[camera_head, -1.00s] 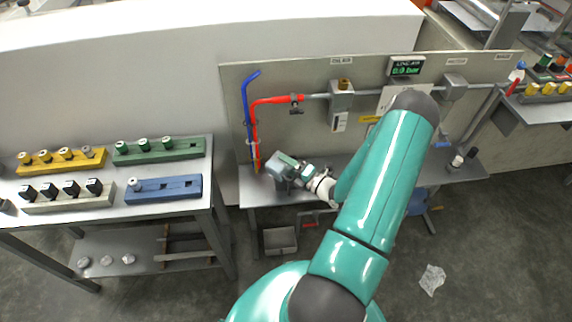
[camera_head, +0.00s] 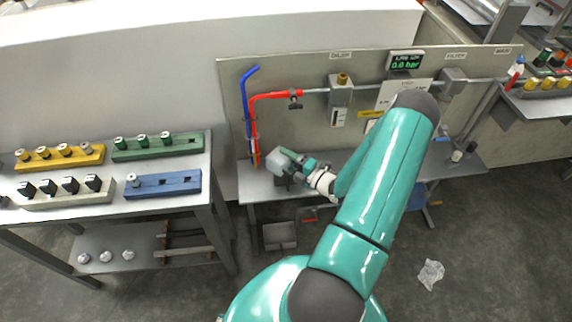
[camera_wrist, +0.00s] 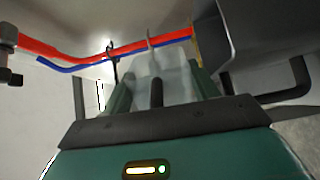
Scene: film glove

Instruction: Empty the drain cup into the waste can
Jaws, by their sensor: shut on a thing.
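My gripper (camera_head: 297,172) is above the left part of the low metal bench. It is shut on a pale, translucent cup (camera_head: 281,163), which I take as the drain cup. In the wrist view the cup (camera_wrist: 172,78) sits between the two green fingers (camera_wrist: 162,92); its contents cannot be made out. A grey box-like thing (camera_wrist: 245,35) with a dark handle stands close beside the fingers in the wrist view. A grey open bin (camera_head: 280,236) is on the floor under the bench; I cannot tell whether either is the waste can.
Red (camera_head: 275,97) and blue (camera_head: 246,100) pipes run on the panel behind the gripper. A table at the left holds yellow (camera_head: 60,158), green (camera_head: 158,147) and blue (camera_head: 163,185) racks. Crumpled clear film (camera_head: 430,274) lies on the floor at the right.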

